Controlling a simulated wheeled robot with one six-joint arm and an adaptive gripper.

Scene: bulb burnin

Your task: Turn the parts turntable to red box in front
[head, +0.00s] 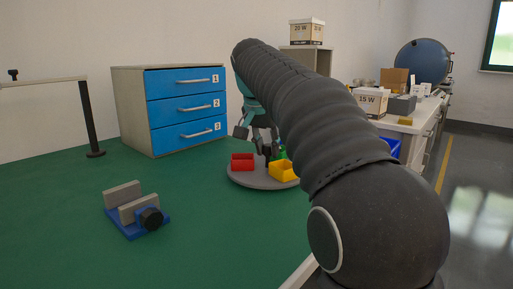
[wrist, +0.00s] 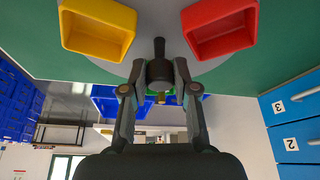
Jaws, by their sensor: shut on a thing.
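The parts turntable is a grey round disc (head: 250,182) on the green bench top. It carries a red box (head: 242,162) at its left, a yellow box (head: 284,171) at its front right and a green box (head: 282,153) behind, mostly hidden by my arm. My gripper (head: 266,148) reaches down over the middle of the disc. In the wrist view my gripper (wrist: 159,78) is shut on a dark upright knob (wrist: 158,50) at the disc's middle. There the yellow box (wrist: 98,28) is at upper left and the red box (wrist: 220,27) at upper right.
A blue and grey vise (head: 137,210) sits at the front left. A black post with a bar (head: 90,120) is at far left. The bench between them is clear.

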